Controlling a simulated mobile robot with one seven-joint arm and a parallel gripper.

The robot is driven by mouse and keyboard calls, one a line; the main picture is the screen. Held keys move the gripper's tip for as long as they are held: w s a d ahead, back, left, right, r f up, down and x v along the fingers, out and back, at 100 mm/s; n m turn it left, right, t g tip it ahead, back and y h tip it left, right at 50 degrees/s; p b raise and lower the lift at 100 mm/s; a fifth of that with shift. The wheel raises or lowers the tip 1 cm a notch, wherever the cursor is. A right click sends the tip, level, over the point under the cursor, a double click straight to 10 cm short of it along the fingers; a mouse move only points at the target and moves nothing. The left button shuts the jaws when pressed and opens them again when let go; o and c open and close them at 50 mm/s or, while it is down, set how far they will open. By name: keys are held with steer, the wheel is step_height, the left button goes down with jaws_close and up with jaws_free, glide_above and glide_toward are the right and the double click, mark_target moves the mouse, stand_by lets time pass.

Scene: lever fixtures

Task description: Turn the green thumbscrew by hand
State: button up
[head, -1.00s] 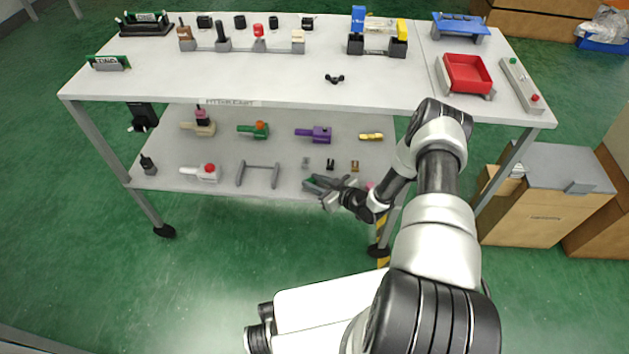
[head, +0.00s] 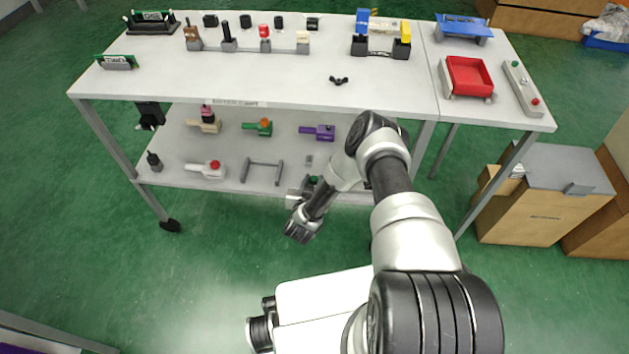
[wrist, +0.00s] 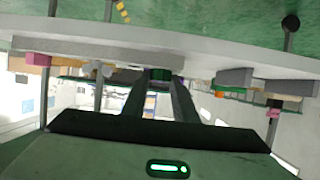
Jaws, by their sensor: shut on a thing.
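The green thumbscrew (wrist: 160,75) shows in the wrist view as a dark green cylinder between the tips of my two fingers. My gripper (wrist: 161,84) is shut on it, one finger on each side. Its far side and lower part are hidden. In the head view a small green spot (head: 313,181) at the front edge of the lower shelf looks like the same thumbscrew. My gripper (head: 309,188) is there too, largely hidden by my arm and wrist. Whether the thumbscrew has turned cannot be told.
The lower shelf (head: 232,150) carries a white valve with a red knob (head: 208,169), a grey frame (head: 263,171), a green-orange valve (head: 258,127) and a purple one (head: 318,132). The tabletop (head: 250,85) above holds several fixtures and a red tray (head: 468,77). The floor in front is clear.

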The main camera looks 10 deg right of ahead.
steer(key=m+g+h+b, duration=0.1)
steer(key=m+h, duration=0.1)
steer(key=m+g+h+b, duration=0.1)
steer(key=m+g+h, duration=0.1)
steer(key=a+m+g+h+b, duration=0.1)
steer(key=m+h, duration=0.1)
steer(key=shift+w+m, duration=0.3)
steer(key=shift+w, duration=0.1)
steer(key=m+g+h, duration=0.1)
steer(key=m+g, duration=0.1)
steer(key=m+g+h, duration=0.1)
steer(key=m+g, duration=0.1)
steer(key=shift+w+g, duration=0.2)
steer(key=shift+g, duration=0.2)
steer(key=shift+m+g+h, duration=0.3)
steer(key=shift+m+g, duration=0.1)
steer(key=shift+m, duration=0.1)
steer(key=shift+r, duration=0.1)
steer(key=o, duration=1)
steer(key=shift+o, duration=0.2)
steer(key=v, duration=1.7)
steer(key=shift+a, duration=0.2)
